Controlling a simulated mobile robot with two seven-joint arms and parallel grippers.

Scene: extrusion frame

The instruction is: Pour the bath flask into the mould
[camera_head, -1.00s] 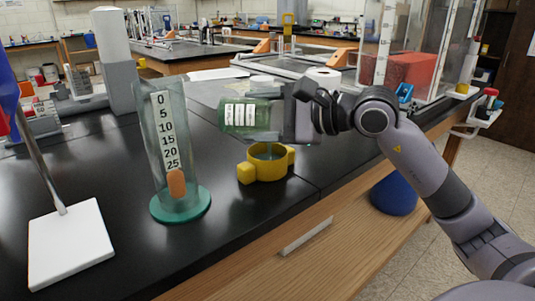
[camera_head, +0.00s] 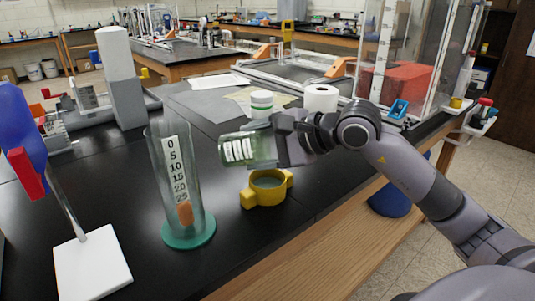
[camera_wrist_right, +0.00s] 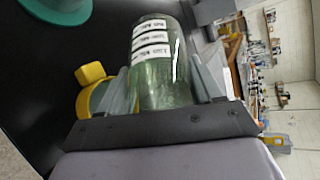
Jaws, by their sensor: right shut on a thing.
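The bath flask (camera_head: 240,150), greenish clear glass with white labels, lies nearly on its side, its free end pointing left. My right gripper (camera_head: 276,148) is shut on it and holds it above the bench. The mould (camera_head: 247,199) is a yellow ring with side lugs, standing on the black bench just below the flask. A grey-green surface shows inside it; I cannot tell whether it is liquid. In the right wrist view the flask (camera_wrist_right: 158,65) sits between the fingers, with the mould (camera_wrist_right: 92,75) partly hidden behind a finger. No stream shows. My left gripper is out of view.
A tall glass cylinder (camera_head: 160,165) with a number scale and green base stands left of the mould. A white-based stand (camera_head: 92,264) is at the front left. The bench edge is at right.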

